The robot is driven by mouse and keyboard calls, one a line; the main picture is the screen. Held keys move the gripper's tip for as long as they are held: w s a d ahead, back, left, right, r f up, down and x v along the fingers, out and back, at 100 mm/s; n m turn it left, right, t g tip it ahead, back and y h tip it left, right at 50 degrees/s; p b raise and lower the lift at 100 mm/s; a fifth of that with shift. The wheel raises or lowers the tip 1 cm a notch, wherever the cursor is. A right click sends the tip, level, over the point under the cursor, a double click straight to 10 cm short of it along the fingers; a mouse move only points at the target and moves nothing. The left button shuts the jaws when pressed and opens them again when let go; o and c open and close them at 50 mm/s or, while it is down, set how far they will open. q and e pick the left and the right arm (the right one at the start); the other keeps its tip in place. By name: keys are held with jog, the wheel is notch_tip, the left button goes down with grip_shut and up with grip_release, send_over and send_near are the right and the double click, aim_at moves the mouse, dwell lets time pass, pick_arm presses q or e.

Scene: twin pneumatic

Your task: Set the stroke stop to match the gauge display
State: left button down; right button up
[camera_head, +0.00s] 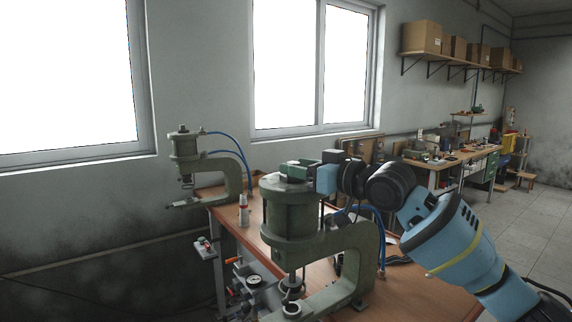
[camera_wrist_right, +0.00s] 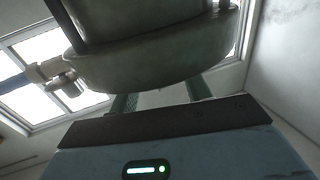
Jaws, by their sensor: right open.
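The near press (camera_head: 292,222) is a grey-green cylinder on a C-shaped frame at the bench's front. My right gripper (camera_head: 299,171) is at the top of this cylinder, its arm coming in from the right. Its fingers are open. In the right wrist view the cylinder (camera_wrist_right: 150,60) fills the upper middle, and the two fingers (camera_wrist_right: 160,98) reach toward it, their tips hidden behind it. I cannot tell whether they touch it. I cannot make out the stroke stop, perhaps hidden by the gripper.
A second similar press (camera_head: 204,166) with blue hoses stands at the bench's far left. The wooden bench top (camera_head: 418,296) is clear at the right front. A cluttered workbench (camera_head: 449,161) is at the back right.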

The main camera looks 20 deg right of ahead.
jog(key=x, duration=0.3)
jog(key=shift+w+a+r, duration=0.1)
jog(key=shift+w+a, duration=0.1)
pick_arm(q)
jog(key=shift+w+a+r, duration=0.2)
jog(key=shift+w, duration=0.1)
pick_arm(e)
jog(key=shift+w+a, duration=0.15)
jog(key=shift+w, duration=0.05)
